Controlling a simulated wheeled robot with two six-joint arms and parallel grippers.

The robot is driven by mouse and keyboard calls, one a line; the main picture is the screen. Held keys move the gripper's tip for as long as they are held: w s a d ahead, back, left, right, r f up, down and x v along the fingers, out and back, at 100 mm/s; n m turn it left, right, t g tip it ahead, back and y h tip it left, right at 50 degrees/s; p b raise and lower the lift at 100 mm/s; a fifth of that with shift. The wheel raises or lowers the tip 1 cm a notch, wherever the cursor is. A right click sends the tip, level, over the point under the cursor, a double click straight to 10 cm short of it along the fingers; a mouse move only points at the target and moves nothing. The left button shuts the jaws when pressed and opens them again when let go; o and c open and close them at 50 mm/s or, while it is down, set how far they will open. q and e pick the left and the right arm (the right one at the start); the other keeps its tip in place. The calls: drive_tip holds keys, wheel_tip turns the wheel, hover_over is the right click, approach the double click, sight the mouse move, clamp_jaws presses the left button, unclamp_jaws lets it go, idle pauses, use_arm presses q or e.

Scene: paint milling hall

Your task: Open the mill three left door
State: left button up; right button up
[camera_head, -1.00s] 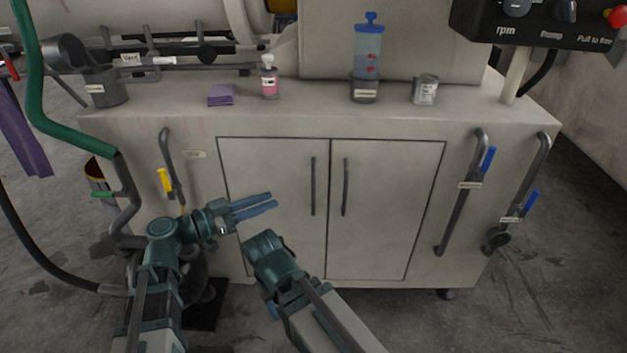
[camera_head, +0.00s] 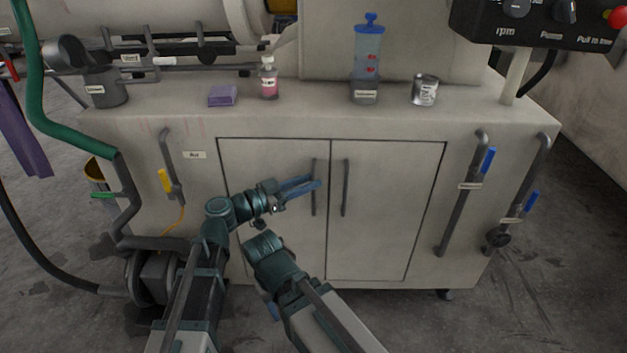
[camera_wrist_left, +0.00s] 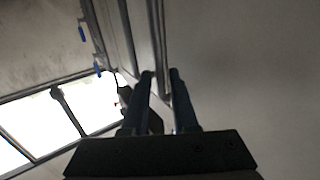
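The mill's left door (camera_head: 270,165) is a pale cabinet panel, shut flush beside the right door (camera_head: 390,215). The left door's dark vertical bar handle (camera_head: 314,200) is near the middle seam. My left gripper (camera_head: 315,182) is at this handle, its two blue fingers apart and pointing right. In the left wrist view, a handle bar (camera_wrist_left: 157,35) runs down to the space between the fingertips (camera_wrist_left: 160,76); whether it touches either finger I cannot tell. My right arm comes in from the bottom, ending in a teal joint below the left gripper; its fingers do not show.
The right door has its own handle (camera_head: 345,187). Pipes with blue-levered valves (camera_head: 488,160) are on the right front, and a yellow-levered valve (camera_head: 165,180) on the left. A purple block (camera_head: 222,95), bottle (camera_head: 268,82), blue-capped cylinder (camera_head: 368,55) and can (camera_head: 424,90) stand on top.

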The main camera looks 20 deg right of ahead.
use_arm(q)
drive_tip(key=shift+x, duration=0.85)
clamp_jaws()
idle(0.9)
